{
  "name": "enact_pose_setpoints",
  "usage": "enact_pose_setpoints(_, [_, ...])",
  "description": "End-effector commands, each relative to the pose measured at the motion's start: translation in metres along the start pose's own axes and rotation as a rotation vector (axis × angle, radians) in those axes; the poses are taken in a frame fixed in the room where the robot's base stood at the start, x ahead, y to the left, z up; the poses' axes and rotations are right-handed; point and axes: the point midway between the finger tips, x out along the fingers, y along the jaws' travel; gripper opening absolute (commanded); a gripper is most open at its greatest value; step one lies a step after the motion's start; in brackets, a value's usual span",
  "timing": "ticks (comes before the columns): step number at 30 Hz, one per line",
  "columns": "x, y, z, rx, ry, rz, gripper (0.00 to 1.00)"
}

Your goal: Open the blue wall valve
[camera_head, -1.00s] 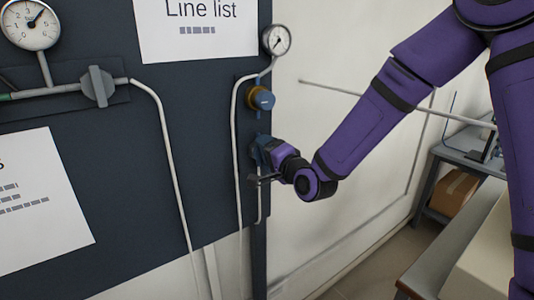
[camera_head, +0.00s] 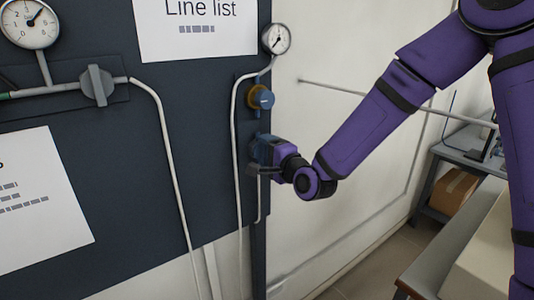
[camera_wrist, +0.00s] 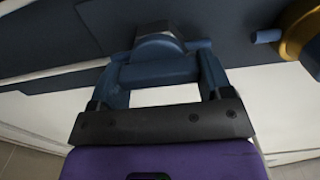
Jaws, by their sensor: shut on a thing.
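My gripper (camera_head: 262,150) is at the right edge of the dark wall panel, below a brass fitting with a blue knob. In the wrist view, the two dark blue fingers of my gripper (camera_wrist: 163,62) are shut on a blue crosswise handle (camera_wrist: 160,72). I take this handle to be the blue wall valve. In the head view my gripper and wrist hide most of it. The wrist view shows the panel and pipe tilted relative to my gripper.
The brass fitting with a blue knob (camera_head: 261,97) sits just above my gripper, under a small gauge (camera_head: 277,39). A thin white pipe (camera_head: 237,150) runs down left of my gripper. A grey valve handle (camera_head: 98,86) is further left. A bench (camera_head: 440,258) stands at lower right.

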Motion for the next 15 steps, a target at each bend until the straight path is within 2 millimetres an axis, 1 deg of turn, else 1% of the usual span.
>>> enact_pose_setpoints(2, [-0.0002,0.0006,-0.0007,0.002,0.002,0.001,0.49])
enact_pose_setpoints(3, [-0.0002,0.0007,-0.0007,0.002,0.002,0.001,0.79])
enact_pose_setpoints(5, [-0.0002,0.0006,-0.0007,0.001,0.002,0.001,0.93])
enact_pose_setpoints(6, [-0.0002,0.0006,-0.0006,0.001,0.002,0.001,0.98])
enact_pose_setpoints(15, [-0.002,0.0003,-0.0003,0.0,0.001,0.001,0.98])
